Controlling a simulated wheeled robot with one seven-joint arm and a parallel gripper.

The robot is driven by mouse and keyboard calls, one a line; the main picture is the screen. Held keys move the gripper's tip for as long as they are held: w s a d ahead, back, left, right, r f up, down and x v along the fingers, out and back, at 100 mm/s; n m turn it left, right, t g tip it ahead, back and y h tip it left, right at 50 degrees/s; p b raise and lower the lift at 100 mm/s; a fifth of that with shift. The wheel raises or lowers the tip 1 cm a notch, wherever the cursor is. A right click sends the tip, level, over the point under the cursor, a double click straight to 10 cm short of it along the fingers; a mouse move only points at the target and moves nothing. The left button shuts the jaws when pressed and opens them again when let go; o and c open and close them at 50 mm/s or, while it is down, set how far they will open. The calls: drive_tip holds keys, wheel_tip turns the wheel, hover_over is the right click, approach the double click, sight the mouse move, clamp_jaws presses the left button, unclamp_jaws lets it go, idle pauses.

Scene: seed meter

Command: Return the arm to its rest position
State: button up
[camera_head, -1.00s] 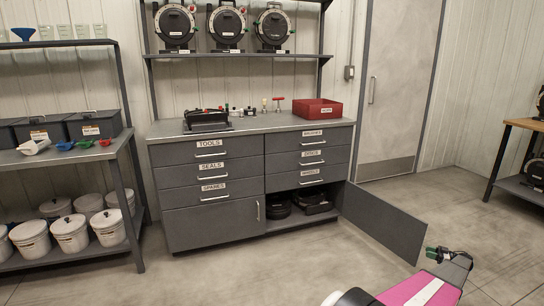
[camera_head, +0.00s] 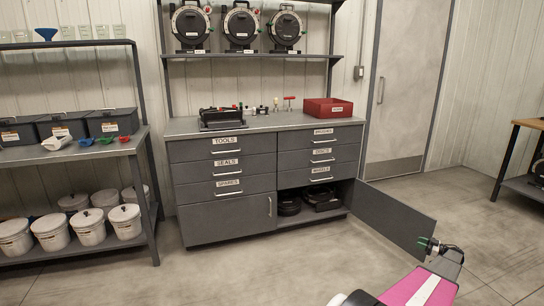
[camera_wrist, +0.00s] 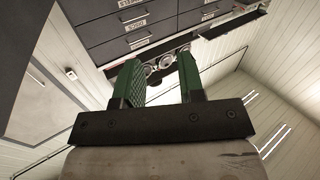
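My arm reaches in at the bottom right of the head view, with a pink and white link (camera_head: 420,289). My gripper (camera_head: 430,245) shows at the arm's far end, in front of the open cabinet door. In the wrist view my gripper (camera_wrist: 160,72) has its two green fingers apart, with nothing held between them. The open lower right door (camera_head: 395,222) of the grey cabinet (camera_head: 225,215) stands swung out towards the right. I cannot tell whether the gripper touches the door's edge.
Dark round and boxy parts (camera_head: 290,205) sit in the open compartment. A red bin (camera_head: 328,107) stands on the counter. A shelf with white buckets (camera_head: 88,227) is at left. A wooden-topped table (camera_head: 528,123) is at right. The floor left of my arm is clear.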

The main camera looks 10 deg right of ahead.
drive_tip(key=w+a+r+m+t+h, duration=0.2)
drive_tip(key=w+a+r+h, duration=0.3)
drive_tip(key=a, duration=0.4)
drive_tip(key=w+a+r+m+t+h, duration=0.3)
drive_tip(key=w+a+r+h, duration=0.1)
drive_tip(key=w+a+r, duration=0.4)
drive_tip(key=a+r+m+g+h, duration=0.1)
drive_tip(key=a+r+m+h, duration=0.15)
drive_tip(key=a, duration=0.55)
drive_tip(key=a+r+m+g+h, duration=0.1)
drive_tip(key=a+r+m+h, duration=0.1)
drive_tip(key=a+h, duration=0.35)
drive_tip(key=s+a+m+g, duration=0.1)
drive_tip(key=s+a+g, duration=0.45)
drive_tip(key=a, duration=0.75)
drive_tip(key=s+a+m+g, duration=0.2)
drive_tip(key=s+a+g, duration=0.1)
drive_tip(key=s+a, duration=0.8)
drive_tip(key=s+a+r+n+g+y, duration=0.2)
drive_tip(key=s+a+g+y, duration=0.2)
drive_tip(key=s+a, duration=1.6)
drive_tip(key=a+g, duration=0.3)
drive_tip(key=shift+s+r+g+y, duration=0.3)
drive_tip(key=shift+r+g+y, duration=0.05)
drive_tip(key=shift+y, duration=0.05)
drive_tip(key=shift+n, duration=0.25)
